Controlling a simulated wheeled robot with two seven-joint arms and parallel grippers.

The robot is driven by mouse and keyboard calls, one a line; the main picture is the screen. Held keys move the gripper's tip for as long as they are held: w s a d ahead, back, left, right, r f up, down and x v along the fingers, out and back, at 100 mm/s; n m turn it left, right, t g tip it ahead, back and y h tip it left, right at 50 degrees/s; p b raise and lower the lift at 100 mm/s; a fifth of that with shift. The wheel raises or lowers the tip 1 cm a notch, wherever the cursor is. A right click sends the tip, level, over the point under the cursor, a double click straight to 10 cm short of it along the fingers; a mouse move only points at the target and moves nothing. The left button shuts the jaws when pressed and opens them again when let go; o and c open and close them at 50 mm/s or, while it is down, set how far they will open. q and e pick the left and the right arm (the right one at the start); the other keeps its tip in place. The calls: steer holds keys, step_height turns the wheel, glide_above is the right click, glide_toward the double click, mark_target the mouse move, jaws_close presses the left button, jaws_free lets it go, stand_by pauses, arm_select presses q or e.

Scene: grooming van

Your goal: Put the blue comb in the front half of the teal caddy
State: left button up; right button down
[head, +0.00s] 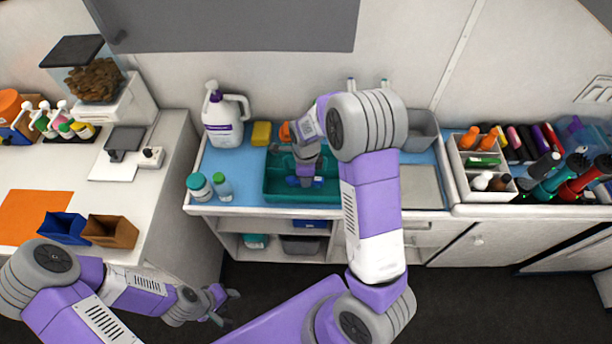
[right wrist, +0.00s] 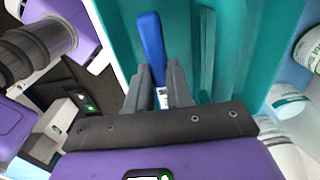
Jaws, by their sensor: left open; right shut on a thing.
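The teal caddy (head: 275,198) stands on the blue counter mat in the head view. It also fills much of the right wrist view (right wrist: 232,45). My right gripper (head: 305,180) reaches down over the caddy. In the right wrist view its fingers (right wrist: 158,92) are shut on the blue comb (right wrist: 152,42), which sticks out beyond the fingertips. In the head view a bit of the comb (head: 292,181) shows near the caddy's front side. I cannot tell whether it touches the caddy floor. My left gripper (head: 228,306) is open and empty, low in front of the counter.
A white jug (head: 222,118) and a yellow sponge (head: 261,134) stand behind the caddy. Two teal-capped bottles (head: 199,187) stand left of it. A grey bin (head: 422,130) and a grey tray (head: 420,187) are to the right. A white organizer (head: 462,165) holds bottles further right.

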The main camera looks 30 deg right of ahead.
steer(key=shift+f+b, duration=0.3)
steer(key=shift+f, duration=0.25)
steer(key=c, duration=1)
jaws_free()
step_height(320, 180, up, 13)
steer(key=p, duration=0.3)
steer(key=shift+r, duration=0.15)
